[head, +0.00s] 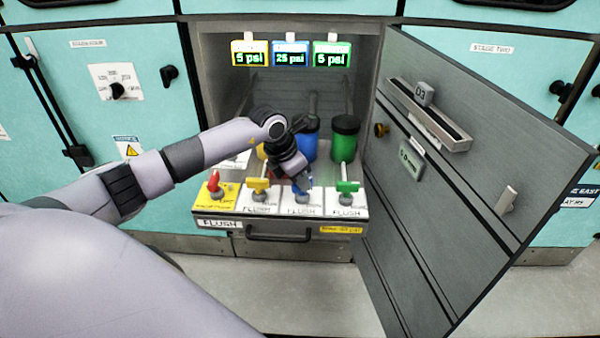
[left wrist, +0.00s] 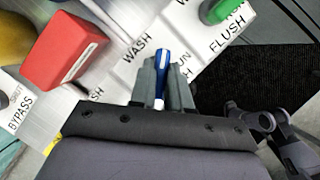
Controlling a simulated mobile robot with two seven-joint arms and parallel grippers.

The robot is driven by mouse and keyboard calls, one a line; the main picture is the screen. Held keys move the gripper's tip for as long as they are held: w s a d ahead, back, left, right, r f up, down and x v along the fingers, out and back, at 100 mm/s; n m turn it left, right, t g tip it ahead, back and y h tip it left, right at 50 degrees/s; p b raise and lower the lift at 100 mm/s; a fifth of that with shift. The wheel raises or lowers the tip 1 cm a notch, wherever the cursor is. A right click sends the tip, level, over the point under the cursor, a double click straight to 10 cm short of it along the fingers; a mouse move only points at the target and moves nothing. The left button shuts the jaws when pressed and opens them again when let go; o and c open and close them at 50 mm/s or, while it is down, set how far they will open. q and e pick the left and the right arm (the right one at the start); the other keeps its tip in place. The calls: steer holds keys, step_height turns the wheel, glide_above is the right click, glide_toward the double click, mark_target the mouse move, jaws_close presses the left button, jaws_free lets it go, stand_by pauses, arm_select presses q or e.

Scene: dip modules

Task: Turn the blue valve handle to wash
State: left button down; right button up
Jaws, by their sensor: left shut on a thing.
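The blue valve handle (head: 304,183) is on the sliding panel at the front of the open bay, between the yellow handle (head: 258,185) and the green handle (head: 347,186). My left gripper (head: 300,178) reaches down onto it and partly hides it. In the left wrist view the blue handle (left wrist: 161,62) sits between my two grey fingers (left wrist: 162,85), which are shut on it. A WASH label (left wrist: 136,46) lies just left of the handle there, and a partly covered label lies on its right.
A red handle (head: 214,181) stands at the panel's left end. Blue (head: 309,146) and green (head: 345,145) canisters stand behind the valves, under three pressure displays. The open grey door (head: 470,190) bounds the right side. The floor in front is clear.

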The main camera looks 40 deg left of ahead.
arm_select(q)
steer(key=n, duration=0.2)
steer(key=n+y+p, duration=0.1)
steer(key=shift+s+d+f+n, duration=0.1)
steer(key=shift+d+f+n, duration=0.1)
steer(key=shift+n, duration=0.2)
steer(key=n+y, duration=0.2)
steer(key=n, duration=0.3)
steer(key=shift+d, duration=0.1)
steer(key=shift+n+y, duration=0.6)
steer(key=shift+n, duration=0.5)
steer(key=shift+f+g, duration=0.1)
steer(key=shift+g, duration=0.2)
steer(key=c, duration=1.1)
jaws_free()
